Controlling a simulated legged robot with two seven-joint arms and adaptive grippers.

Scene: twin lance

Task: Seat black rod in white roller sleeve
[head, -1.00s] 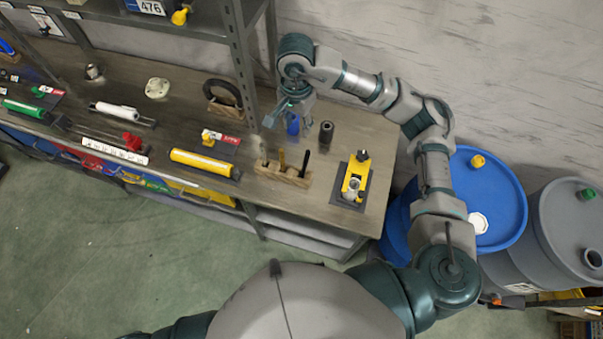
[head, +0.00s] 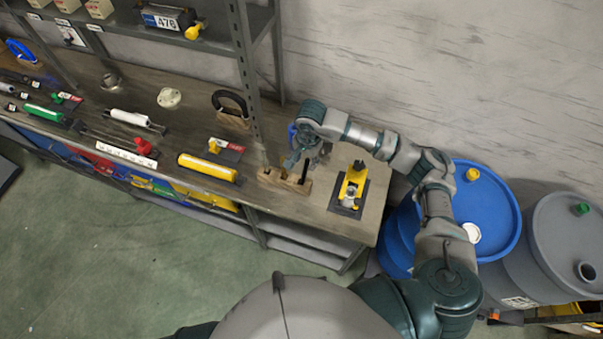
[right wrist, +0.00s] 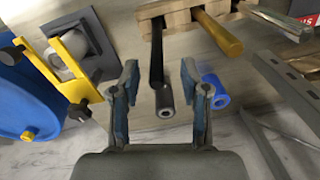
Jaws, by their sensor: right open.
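The black rod (head: 305,171) stands in a wooden block (head: 271,178) near the bench's front edge. It also shows in the right wrist view (right wrist: 156,55). My right gripper (right wrist: 160,66) is open and empty, with the black rod in line between its fingers; I cannot tell how far apart they are in depth. In the head view the gripper (head: 294,160) is just behind the block, partly hidden by its own wrist. A white roller (head: 131,118) lies on the bench at left. A pale sleeve (right wrist: 62,58) sits in a yellow fixture (right wrist: 42,65). My left gripper is out of view.
A yellow rod (right wrist: 218,33) stands beside the black one. A shelf post (head: 246,80) rises left of my right arm. Blue (head: 470,215) and grey drums stand right of the bench.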

